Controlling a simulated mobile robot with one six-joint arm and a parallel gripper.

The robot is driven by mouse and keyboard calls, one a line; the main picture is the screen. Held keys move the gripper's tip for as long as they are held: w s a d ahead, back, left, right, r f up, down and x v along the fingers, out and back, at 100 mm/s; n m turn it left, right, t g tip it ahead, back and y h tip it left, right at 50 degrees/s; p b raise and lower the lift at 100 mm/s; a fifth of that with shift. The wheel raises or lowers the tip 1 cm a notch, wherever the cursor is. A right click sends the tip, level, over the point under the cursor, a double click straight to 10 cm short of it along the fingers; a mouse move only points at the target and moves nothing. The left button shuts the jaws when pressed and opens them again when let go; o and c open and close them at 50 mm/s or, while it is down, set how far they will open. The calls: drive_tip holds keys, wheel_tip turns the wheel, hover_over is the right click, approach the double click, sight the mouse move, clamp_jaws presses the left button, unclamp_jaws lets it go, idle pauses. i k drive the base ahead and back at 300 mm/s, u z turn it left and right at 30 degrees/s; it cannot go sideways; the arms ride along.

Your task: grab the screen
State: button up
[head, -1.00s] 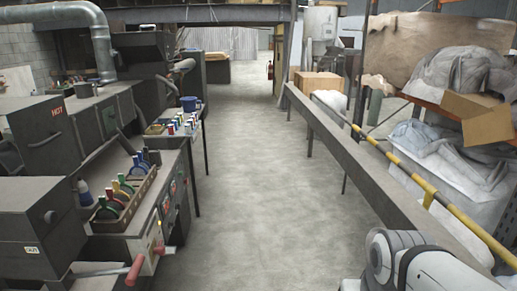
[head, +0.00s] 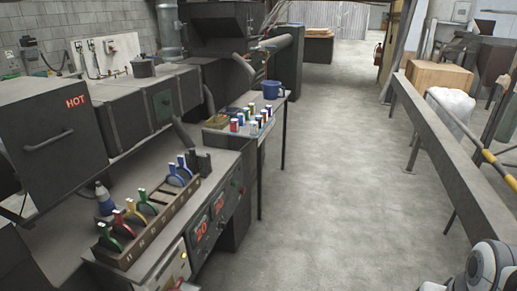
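I cannot pick out a screen or mesh tube with certainty in the head view. A wooden rack (head: 160,225) on the left bench holds several upright tools with green, yellow, red and blue rounded parts. Several small cans or spools with coloured bands (head: 250,120) stand on a small table beyond it. My gripper is not in view. Only a white and black rounded part of my arm shows at the bottom right corner.
A dark box marked HOT (head: 50,135) and control panels (head: 215,215) line the left. A blue mug (head: 271,90) stands on the small table. A long grey beam (head: 440,140) bounds the right. The concrete floor (head: 340,180) between is clear.

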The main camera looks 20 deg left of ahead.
sight(185, 172)
drive_tip(key=u, duration=0.4)
drive_tip(key=i, duration=1.4)
drive_tip(key=u, duration=1.65)
drive_tip(key=i, duration=1.15)
drive_tip(key=u, duration=0.6)
